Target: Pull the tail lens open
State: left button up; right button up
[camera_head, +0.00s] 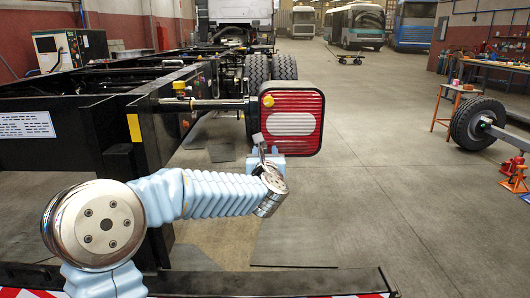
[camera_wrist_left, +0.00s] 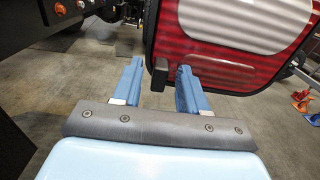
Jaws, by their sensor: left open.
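The tail lens (camera_head: 292,102) is a red ribbed panel with a pale oval centre and a dark rim. It stands upright at the end of a short bar on the chassis frame. In the left wrist view the lens (camera_wrist_left: 245,58) fills the upper right. My left gripper (camera_head: 265,149) is at the lens's lower left edge. In the left wrist view its blue fingers (camera_wrist_left: 158,72) are apart. A small dark tab (camera_wrist_left: 160,74) at the lens's lower corner shows between them; I cannot tell whether they touch it. My right gripper is not in view.
The black chassis frame (camera_head: 110,115) fills the left side. A red-and-white striped bar (camera_head: 330,296) crosses the front. A wheel on an axle (camera_head: 472,124) and red stands (camera_head: 514,172) are at the right. The floor right of the lens is clear.

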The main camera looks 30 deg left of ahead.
pick_arm(q)
grip_shut()
dwell(0.5)
